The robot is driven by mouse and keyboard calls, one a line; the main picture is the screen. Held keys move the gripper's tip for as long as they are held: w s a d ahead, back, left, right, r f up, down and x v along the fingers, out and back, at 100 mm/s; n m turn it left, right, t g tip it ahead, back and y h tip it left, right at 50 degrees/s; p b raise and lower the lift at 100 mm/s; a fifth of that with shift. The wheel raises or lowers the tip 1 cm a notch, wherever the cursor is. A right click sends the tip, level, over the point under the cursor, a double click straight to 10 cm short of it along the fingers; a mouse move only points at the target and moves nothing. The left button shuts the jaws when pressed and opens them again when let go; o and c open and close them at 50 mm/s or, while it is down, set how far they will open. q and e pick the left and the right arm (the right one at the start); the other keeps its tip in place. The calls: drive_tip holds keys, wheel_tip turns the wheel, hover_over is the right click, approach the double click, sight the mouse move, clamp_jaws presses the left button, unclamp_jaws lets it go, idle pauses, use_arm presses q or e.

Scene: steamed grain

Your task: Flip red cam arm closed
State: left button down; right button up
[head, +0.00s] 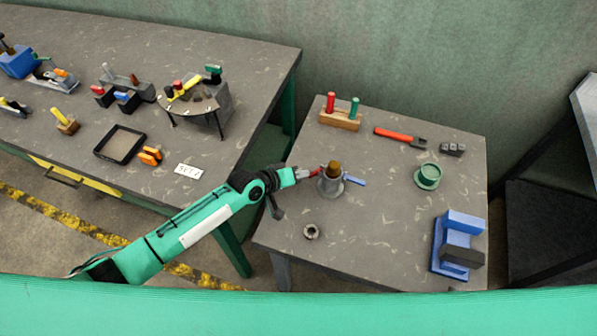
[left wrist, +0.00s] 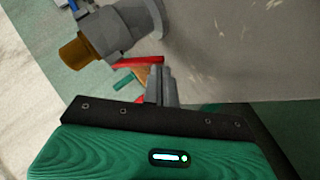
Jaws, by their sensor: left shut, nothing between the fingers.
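A grey round fixture (head: 330,187) with a brown cylinder (head: 334,168) on top stands on the right-hand table. The red cam arm (head: 316,172) sticks out to its left, and a blue arm (head: 355,180) to its right. My left gripper (head: 304,174) is shut and empty, beside the red arm's outer end. In the left wrist view, the fixture (left wrist: 122,28) is at the top and the red arm (left wrist: 137,60) reaches to the closed fingertips (left wrist: 157,70). I cannot tell whether they touch. My right gripper is out of view.
On the same table are a wooden block (head: 339,121) with red and green pegs, a red-handled tool (head: 398,137), a green cup (head: 428,177), a blue fixture (head: 449,245) and a small ring (head: 311,232). The table's front middle is clear.

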use_arm(q)
drive_tip(key=shift+s+d+f+b, duration=0.25)
drive_tip(key=shift+d+f+b, duration=0.45)
drive_tip(key=shift+f, duration=0.4)
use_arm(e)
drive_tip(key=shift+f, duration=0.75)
use_arm(q)
drive_tip(key=shift+r, duration=0.15)
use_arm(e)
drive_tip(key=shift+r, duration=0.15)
use_arm(q)
drive_tip(key=shift+r+p, duration=0.7)
drive_tip(key=shift+p, duration=0.2)
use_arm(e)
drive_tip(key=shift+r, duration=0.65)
